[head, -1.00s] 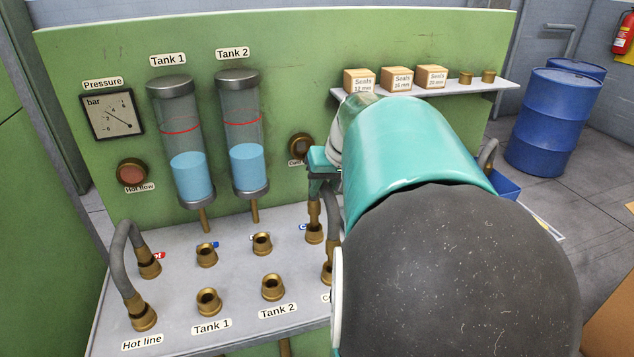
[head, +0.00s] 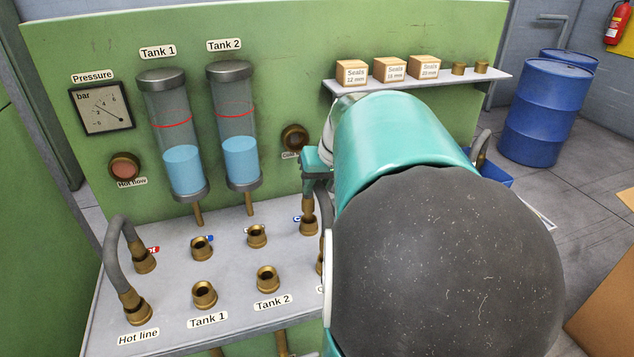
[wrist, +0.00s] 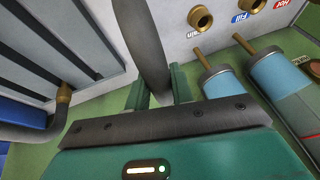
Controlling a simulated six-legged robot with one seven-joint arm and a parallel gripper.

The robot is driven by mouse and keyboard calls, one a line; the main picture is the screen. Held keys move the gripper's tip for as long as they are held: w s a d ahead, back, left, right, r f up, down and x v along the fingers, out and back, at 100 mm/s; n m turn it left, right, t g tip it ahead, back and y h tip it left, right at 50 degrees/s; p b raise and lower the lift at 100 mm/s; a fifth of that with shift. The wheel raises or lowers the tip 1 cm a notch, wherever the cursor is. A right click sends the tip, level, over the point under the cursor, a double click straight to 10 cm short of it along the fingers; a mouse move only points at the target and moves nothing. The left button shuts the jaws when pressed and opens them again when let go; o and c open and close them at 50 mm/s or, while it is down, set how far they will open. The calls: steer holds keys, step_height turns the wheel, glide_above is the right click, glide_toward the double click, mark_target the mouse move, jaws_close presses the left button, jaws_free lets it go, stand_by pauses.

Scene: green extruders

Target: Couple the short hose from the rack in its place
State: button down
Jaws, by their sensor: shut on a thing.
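My gripper (head: 316,168) is shut on a grey hose (wrist: 146,50), which passes between its green fingers (wrist: 160,88) in the wrist view. In the head view the hose (head: 323,205) hangs below the gripper at the right side of the bench. Its far brass end (head: 308,207) stands upright at the fitting by the blue label. Whether it is fully seated I cannot tell. The near end (head: 320,264) is mostly hidden behind my arm. A similar bent hose (head: 112,245) joins the two hot fittings at the left.
Open brass fittings for Tank 1 (head: 204,294) and Tank 2 (head: 267,278) stand left of my gripper. Two tanks (head: 236,130) rise behind. A shelf (head: 430,84) with seal boxes is at upper right. Another hose (wrist: 62,98) lies by dark slats in the wrist view.

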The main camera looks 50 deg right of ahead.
steer(key=shift+f, duration=0.8)
steer(key=c, duration=1.1)
jaws_free()
steer(key=v, duration=1.3)
steer(key=shift+s+r, duration=0.2)
steer(key=shift+r, duration=0.15)
steer(key=shift+s, duration=0.1)
